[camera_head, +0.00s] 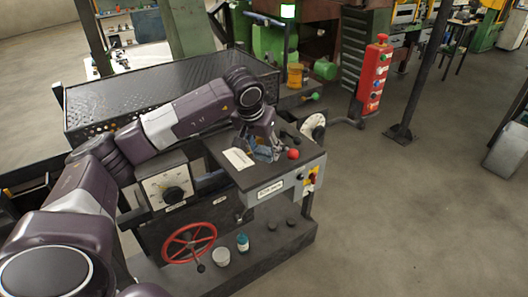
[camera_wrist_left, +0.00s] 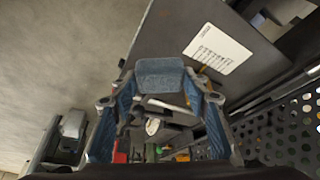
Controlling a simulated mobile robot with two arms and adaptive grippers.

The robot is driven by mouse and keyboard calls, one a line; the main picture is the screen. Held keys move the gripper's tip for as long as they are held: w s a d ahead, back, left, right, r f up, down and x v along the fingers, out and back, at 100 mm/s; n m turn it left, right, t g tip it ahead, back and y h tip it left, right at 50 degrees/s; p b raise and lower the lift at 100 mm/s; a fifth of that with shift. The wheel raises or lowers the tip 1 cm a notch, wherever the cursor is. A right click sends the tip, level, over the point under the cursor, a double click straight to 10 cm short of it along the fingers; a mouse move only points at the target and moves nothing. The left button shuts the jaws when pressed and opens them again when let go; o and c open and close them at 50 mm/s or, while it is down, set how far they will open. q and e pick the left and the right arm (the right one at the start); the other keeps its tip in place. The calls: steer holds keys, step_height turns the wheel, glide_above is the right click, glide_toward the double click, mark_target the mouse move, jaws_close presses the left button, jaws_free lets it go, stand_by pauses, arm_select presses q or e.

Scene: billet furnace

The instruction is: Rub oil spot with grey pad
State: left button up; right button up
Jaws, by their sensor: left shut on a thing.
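My left gripper (camera_head: 263,152) is over the dark top of the machine console (camera_head: 285,172), between a white card and a red ball knob. In the left wrist view my left gripper (camera_wrist_left: 160,85) is shut on a blue-grey pad (camera_wrist_left: 160,72), held between its fingertips. The pad is close to the dark console top (camera_wrist_left: 180,30); I cannot tell whether it touches it. I see no oil spot; the gripper and pad hide part of the surface. My right gripper is not in view.
The white card (camera_head: 238,158) lies left of the gripper; the red ball knob (camera_head: 293,154) is close on its right. A perforated dark tray (camera_head: 170,88) stands behind my left arm. A red handwheel (camera_head: 189,242) is below. Open floor lies to the right.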

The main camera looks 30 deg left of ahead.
arm_select(q)
steer(key=shift+r, duration=0.55)
steer(key=shift+r+p, duration=1.15)
steer(key=shift+r, duration=0.4)
steer(key=shift+f, duration=0.1)
